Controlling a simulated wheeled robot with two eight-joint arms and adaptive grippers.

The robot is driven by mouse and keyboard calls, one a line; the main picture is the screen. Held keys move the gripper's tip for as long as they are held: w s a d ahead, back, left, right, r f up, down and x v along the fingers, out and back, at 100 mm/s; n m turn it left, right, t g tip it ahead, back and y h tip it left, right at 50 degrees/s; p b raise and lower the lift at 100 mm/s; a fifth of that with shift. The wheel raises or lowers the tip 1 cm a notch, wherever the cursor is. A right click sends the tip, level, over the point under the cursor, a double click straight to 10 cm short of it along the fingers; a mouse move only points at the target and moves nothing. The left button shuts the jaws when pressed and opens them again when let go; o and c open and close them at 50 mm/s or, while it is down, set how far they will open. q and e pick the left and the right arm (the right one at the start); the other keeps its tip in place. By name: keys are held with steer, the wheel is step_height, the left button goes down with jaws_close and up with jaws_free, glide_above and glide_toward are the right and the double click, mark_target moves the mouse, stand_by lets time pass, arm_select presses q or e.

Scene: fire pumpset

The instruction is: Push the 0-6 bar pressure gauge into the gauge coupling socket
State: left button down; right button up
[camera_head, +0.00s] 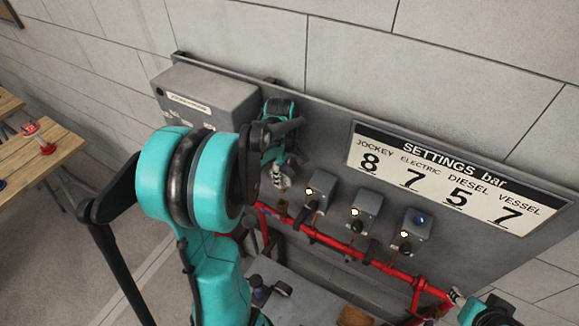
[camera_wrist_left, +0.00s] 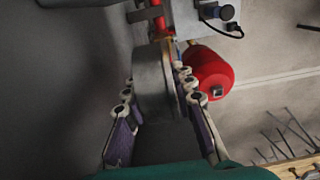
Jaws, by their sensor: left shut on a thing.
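My left gripper (camera_head: 281,180) is mostly behind my own teal arm in the head view, close to the grey panel below the grey box. In the left wrist view my left gripper (camera_wrist_left: 158,90) has its fingers on either side of a round grey drum, the pressure gauge (camera_wrist_left: 152,88), shut on it. The gauge is seen edge-on, so its dial is hidden. A small brass-coloured fitting (camera_wrist_left: 170,48) shows just past the gauge, by the red pipe; I cannot tell whether they touch. My right gripper (camera_head: 455,296) shows only in part at the lower right.
The panel carries a grey box (camera_head: 210,95), a settings sign (camera_head: 450,180) and small switch boxes (camera_head: 365,208). A red pipe (camera_head: 340,246) runs below them. A red vessel (camera_wrist_left: 209,73) stands beside the gauge. A wooden table (camera_head: 25,155) is at left.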

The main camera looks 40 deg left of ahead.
mark_target(281, 190)
arm_select(q)
steer(key=shift+s+f, duration=0.1)
steer(key=shift+s, duration=0.35)
steer(key=shift+s+f+b, duration=0.15)
steer(key=shift+f+b, duration=0.05)
steer(key=shift+b, duration=0.15)
steer(key=shift+w+f+b, duration=0.2)
steer(key=shift+f+b, duration=0.2)
steer(key=shift+f, duration=0.25)
steer(key=shift+w+f+b, duration=0.15)
steer(key=shift+f+b, duration=0.2)
steer(key=shift+f, duration=0.3)
step_height(281, 190, down, 4)
steer(key=b, duration=0.3)
steer(key=shift+r, duration=0.15)
steer(key=shift+s+d+f+b, duration=0.15)
steer(key=shift+s+f+b, duration=0.15)
steer(key=shift+f+b, duration=0.2)
steer(key=shift+w+a+f+b, duration=0.2)
steer(key=shift+w+f+b, duration=0.1)
steer(key=shift+f, duration=0.1)
steer(key=shift+s+d+r, duration=0.1)
arm_select(e)
step_height(281, 190, down, 7)
steer(key=shift+s+r, duration=0.15)
steer(key=shift+s, duration=0.25)
steer(key=shift+d, duration=0.1)
